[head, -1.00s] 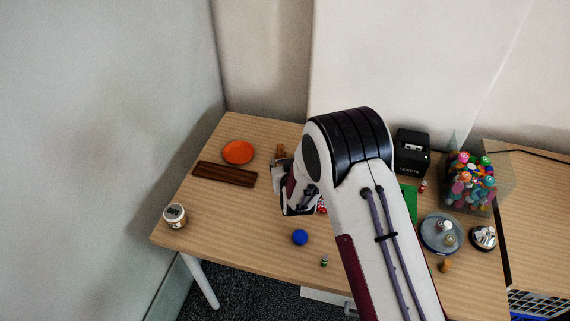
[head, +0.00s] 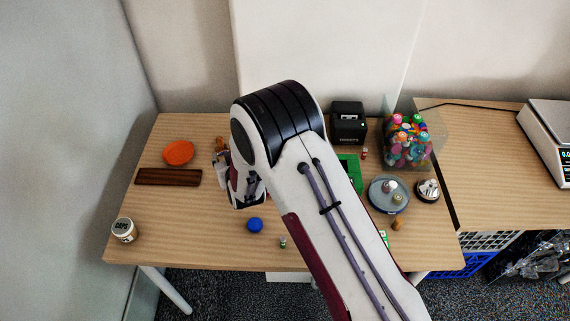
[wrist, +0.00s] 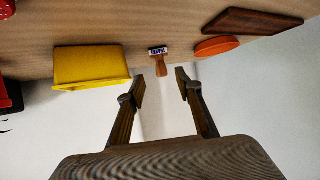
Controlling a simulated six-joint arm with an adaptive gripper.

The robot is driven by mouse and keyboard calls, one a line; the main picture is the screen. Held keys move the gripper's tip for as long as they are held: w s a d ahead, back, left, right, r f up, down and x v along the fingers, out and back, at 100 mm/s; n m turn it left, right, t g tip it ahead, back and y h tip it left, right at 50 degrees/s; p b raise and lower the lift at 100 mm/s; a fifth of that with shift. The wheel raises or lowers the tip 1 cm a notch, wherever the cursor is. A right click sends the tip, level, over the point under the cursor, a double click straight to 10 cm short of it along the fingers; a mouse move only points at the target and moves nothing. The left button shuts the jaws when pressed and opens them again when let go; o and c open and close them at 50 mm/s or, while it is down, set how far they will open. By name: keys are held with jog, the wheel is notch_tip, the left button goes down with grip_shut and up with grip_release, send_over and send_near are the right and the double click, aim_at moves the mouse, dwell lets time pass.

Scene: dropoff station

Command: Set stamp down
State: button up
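The stamp (wrist: 158,51) stands upright on the table in the wrist view, which shows the scene upside down. It has a small white label reading THANKS and a brown wooden handle. My gripper (wrist: 161,80) is open, with one finger on each side of the handle's line. The handle lies in the gap, and I see bare space between it and the fingers. In the head view the stamp's brown handle (head: 220,142) shows just behind my gripper (head: 222,165); my arm hides much of the area around them.
An orange dish (head: 179,152) and a dark wooden board (head: 168,177) lie left of the stamp. A yellow box (wrist: 90,66) stands on its other side. A blue ball (head: 255,225), a black printer (head: 348,122) and a clear bin of figures (head: 408,140) are also on the table.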

jog(key=shift+w+d+r, duration=0.1)
jog(key=shift+d+r, duration=0.1)
jog(key=shift+r, duration=0.35)
jog(key=s+d+r+m+g+h, duration=0.1)
jog(key=s+d+r, duration=0.1)
jog(key=d+r, duration=0.6)
jog(key=s+d+r+m+g+h, duration=0.1)
jog(key=s+d+r, duration=0.2)
jog(key=d+r, duration=0.55)
jog(key=s+d+r+m+g, duration=0.1)
jog(key=s+d+r, duration=0.8)
jog(key=s+r, duration=0.25)
jog(key=s+d+m+g+h, duration=0.1)
jog(key=s+d, duration=0.4)
jog(key=s, duration=0.6)
jog(key=s+d+m+g+h, duration=0.1)
jog(key=s+d, duration=0.4)
jog(key=s, duration=0.7)
jog(key=shift+g+h, duration=0.3)
jog(key=shift+h, duration=0.1)
